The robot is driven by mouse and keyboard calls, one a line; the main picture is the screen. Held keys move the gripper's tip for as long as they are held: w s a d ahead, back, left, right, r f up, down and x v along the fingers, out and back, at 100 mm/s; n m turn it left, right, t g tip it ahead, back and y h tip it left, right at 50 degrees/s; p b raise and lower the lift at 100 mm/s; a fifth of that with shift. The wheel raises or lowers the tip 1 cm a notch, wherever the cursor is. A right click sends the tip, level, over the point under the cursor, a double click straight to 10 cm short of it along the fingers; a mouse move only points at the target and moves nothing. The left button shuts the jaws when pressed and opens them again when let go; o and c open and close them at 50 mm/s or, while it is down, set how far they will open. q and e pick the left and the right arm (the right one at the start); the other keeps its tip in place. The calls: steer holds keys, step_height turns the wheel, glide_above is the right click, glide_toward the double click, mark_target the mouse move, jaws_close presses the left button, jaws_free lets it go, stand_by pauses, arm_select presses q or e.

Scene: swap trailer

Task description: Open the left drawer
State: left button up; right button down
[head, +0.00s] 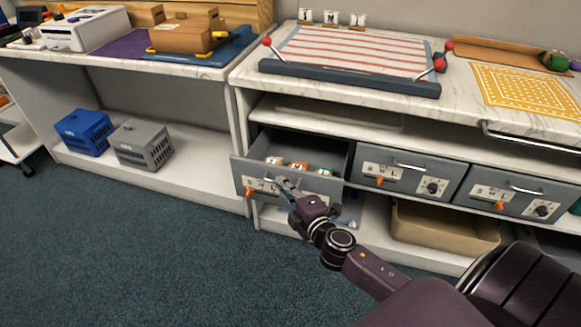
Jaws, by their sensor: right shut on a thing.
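The left drawer (238,172) is grey and stands pulled out from the white cabinet, with its inside visible. Several small items with white, orange and green parts lie in it. Its front carries a white label plate and an orange knob (249,191). My right gripper (286,186) is at the front of this drawer, shut on its handle; the fingers and my wrist hide most of the handle. My left gripper is not in view.
The middle drawer (401,185) and the right drawer (514,201) are shut. A tan bin (445,230) stands on the shelf below. Blue (85,132) and grey (143,145) crates sit on the left lower shelf. The carpet in front is clear.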

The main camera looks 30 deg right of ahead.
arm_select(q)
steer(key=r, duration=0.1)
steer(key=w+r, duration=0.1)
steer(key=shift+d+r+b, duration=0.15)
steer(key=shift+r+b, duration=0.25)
arm_select(e)
steer(key=s+a, duration=0.7)
steer(key=a, duration=0.1)
steer(key=shift+s+a, duration=0.25)
steer(key=shift+a, duration=0.1)
steer(key=c, duration=2.1)
jaws_free()
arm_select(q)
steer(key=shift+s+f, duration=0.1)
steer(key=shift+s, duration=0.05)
